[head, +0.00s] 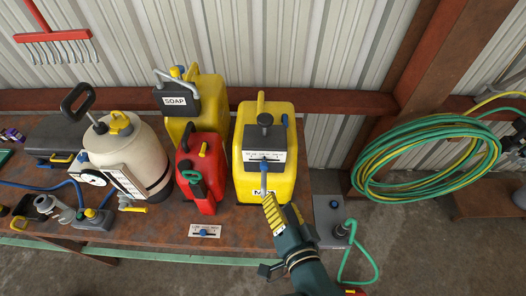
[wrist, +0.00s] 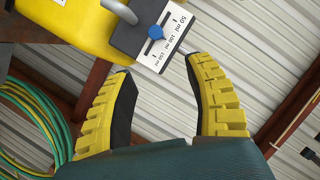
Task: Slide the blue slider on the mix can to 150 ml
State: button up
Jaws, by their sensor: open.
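The yellow mix can (head: 281,183) stands upright at the right end of the bench, its name label partly hidden by my gripper. A dark grey block (wrist: 135,35) on the can carries a white scale plate (wrist: 168,48) marked 50, 100 and 150 ml. The blue slider (wrist: 155,32) sits beside the scale, around its middle; I cannot read its exact setting. My gripper (wrist: 160,66) is open and empty, its yellow fingers spread just short of the plate. The slider lies beyond the gap between the fingertips, apart from both. In the head view, my gripper (head: 280,203) is in front of the can.
A red can (head: 204,165), a yellow soap can (head: 207,95) and a cream sprayer (head: 130,150) stand left of the mix can. A small card with a blue slider (head: 204,231) is at the bench's front edge. A coiled green hose (head: 365,165) hangs at right.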

aim_at(265, 168)
jog(key=x, duration=0.5)
jog(key=p+x, duration=0.1)
jog(key=x, duration=0.4)
jog(key=p+x, duration=0.1)
jog(key=x, duration=0.4)
jog(key=shift+w+f, duration=0.1)
jog(key=shift+f, duration=0.3)
grip_shut()
